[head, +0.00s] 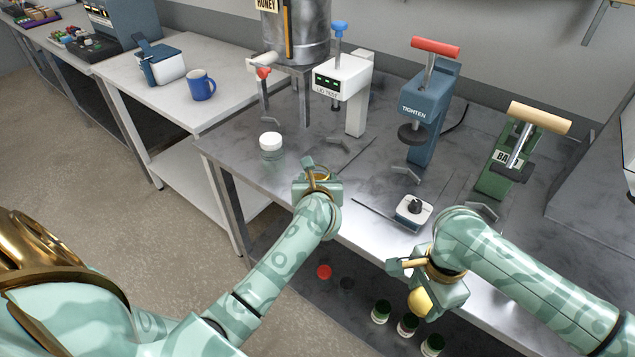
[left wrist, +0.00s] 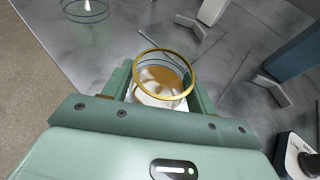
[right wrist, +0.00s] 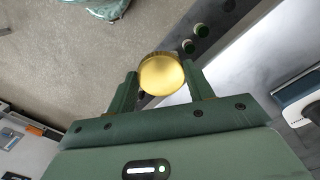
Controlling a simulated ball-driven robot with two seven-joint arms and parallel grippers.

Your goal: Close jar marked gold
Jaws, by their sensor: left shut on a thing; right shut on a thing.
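In the left wrist view, an open glass jar with a gold ring at its mouth (left wrist: 165,76) sits between my left gripper's fingers; amber and white show inside. My left gripper (head: 316,178) is shut on this jar above the bench's front edge. In the head view the hand hides most of the jar. A round gold lid (right wrist: 161,75) is between the fingertips of my right gripper (head: 410,280), which is shut on it. The lid also shows in the head view (head: 420,302), in front of the bench and lower than the jar, apart from it.
A white-topped jar (head: 271,146) stands on the bench at left. Behind stand a honey tank (head: 297,35), a lid-test press (head: 343,85), a blue tighten press (head: 425,105) and a green press (head: 515,155). A small dial box (head: 413,211) sits near the front edge. Several caps (head: 381,311) lie below.

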